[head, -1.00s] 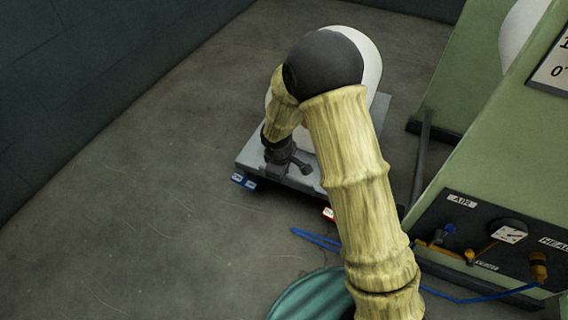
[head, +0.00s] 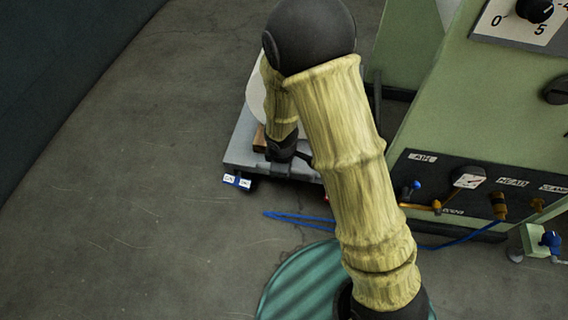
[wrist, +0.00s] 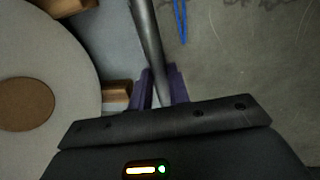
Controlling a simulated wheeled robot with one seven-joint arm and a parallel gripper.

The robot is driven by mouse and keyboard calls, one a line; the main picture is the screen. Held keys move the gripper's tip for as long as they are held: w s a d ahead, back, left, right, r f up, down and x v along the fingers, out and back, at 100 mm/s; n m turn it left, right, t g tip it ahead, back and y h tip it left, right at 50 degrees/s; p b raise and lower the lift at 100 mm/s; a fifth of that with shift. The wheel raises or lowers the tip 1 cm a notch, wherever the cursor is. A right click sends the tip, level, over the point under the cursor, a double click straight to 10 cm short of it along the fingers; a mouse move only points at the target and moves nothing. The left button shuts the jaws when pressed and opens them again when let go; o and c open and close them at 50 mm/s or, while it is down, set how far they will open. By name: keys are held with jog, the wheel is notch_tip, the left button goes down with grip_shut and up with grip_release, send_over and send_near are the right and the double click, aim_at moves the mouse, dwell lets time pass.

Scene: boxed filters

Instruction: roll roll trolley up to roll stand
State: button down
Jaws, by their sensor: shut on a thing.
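The roll trolley (head: 245,148) is a low grey platform on the floor in the head view, left of the green machine. It carries a white roll (head: 256,97), mostly hidden behind my arm. In the wrist view the roll (wrist: 70,75) shows its brown core, with wooden blocks beside it on the grey deck (wrist: 115,50). My gripper (wrist: 160,88) has its purple fingers shut on a dark bar (wrist: 148,35), apparently the trolley's handle. The green frame (head: 405,45) behind the trolley's right side appears to be the roll stand. My arm hides the trolley's right edge and any gap.
A green machine (head: 470,110) with a dark panel of air fittings and a gauge fills the right. A blue hose (head: 300,217) lies on the floor near the trolley. A dark wall (head: 60,80) is at left. The floor (head: 130,230) between is clear.

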jog(key=shift+d, duration=0.35)
jog(key=c, duration=1.3)
grip_release()
jog(key=shift+a, duration=0.1)
jog(key=shift+s+a+r+p, duration=0.1)
jog(key=shift+r+p, duration=0.35)
jog(key=shift+r, duration=0.2)
jog(key=s+r+p, duration=0.1)
jog(key=r+p, duration=0.2)
jog(key=r, duration=0.2)
jog(key=s+r+p, duration=0.1)
jog(key=r+p, duration=0.2)
jog(key=r, duration=0.2)
jog(key=s+r+p, duration=0.1)
jog(key=r+p, duration=0.2)
jog(key=r, duration=0.2)
jog(key=shift+a+r, duration=0.15)
jog(key=shift+r, duration=0.2)
jog(key=shift+r, duration=0.1)
